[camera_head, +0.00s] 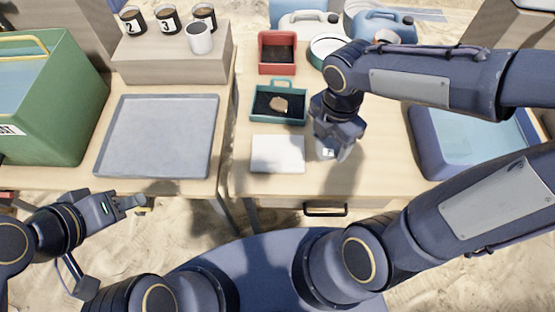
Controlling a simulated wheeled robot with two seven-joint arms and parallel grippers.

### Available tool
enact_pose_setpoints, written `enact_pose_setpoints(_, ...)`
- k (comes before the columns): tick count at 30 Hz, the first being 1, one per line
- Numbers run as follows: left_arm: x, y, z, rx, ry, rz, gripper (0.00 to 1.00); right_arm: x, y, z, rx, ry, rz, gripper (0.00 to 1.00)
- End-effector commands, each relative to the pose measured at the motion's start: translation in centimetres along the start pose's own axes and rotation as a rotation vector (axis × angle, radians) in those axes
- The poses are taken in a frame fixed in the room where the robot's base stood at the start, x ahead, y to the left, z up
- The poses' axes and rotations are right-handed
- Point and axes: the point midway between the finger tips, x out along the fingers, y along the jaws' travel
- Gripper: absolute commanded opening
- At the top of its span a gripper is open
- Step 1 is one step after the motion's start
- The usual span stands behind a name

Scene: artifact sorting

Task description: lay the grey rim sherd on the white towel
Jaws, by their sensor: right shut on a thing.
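The white towel (278,154) lies flat near the front edge of the right table. My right gripper (330,152) points down just right of the towel, low over the table. It is shut on a small, pale greyish piece that its fingers mostly hide; I take this to be the grey rim sherd, as no other grey sherd shows. My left gripper (143,203) is in front of the left table's front edge, away from the towel; whether its fingers are apart is too small to tell.
A teal tray (257,117) with a brown sherd (280,104) stands behind the towel, and a red tray (264,67) behind that. A blue basin (425,160) stands to the right. The left table has a grey tray (160,135) and a green crate (70,125).

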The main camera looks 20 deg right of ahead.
Motion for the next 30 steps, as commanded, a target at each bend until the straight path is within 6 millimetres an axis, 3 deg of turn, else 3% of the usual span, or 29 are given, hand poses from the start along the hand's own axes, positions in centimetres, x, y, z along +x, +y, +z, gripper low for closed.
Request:
enact_pose_setpoints(5,0.8,-0.4,0.4,0.000,0.001,0.000,0.36,1.0,0.0,-0.5,-0.102,0.001,-0.002,0.43)
enact_pose_setpoints(16,1.6,-0.7,0.8,0.000,0.001,0.000,0.36,4.8,8.2,-3.3,-0.108,0.001,-0.004,0.43)
enact_pose_setpoints(18,1.9,-0.9,0.9,0.000,0.001,0.000,0.36,6.4,9.2,-3.6,-0.105,0.002,-0.006,0.43)
enact_pose_setpoints(24,2.3,-1.0,1.1,0.000,0.000,0.000,0.36,9.2,11.6,-4.3,-0.103,0.001,-0.002,0.43)
enact_pose_setpoints(30,2.4,-1.1,1.2,0.000,0.000,0.000,0.36,10.2,12.4,-4.5,-0.101,0.000,-0.001,0.43)
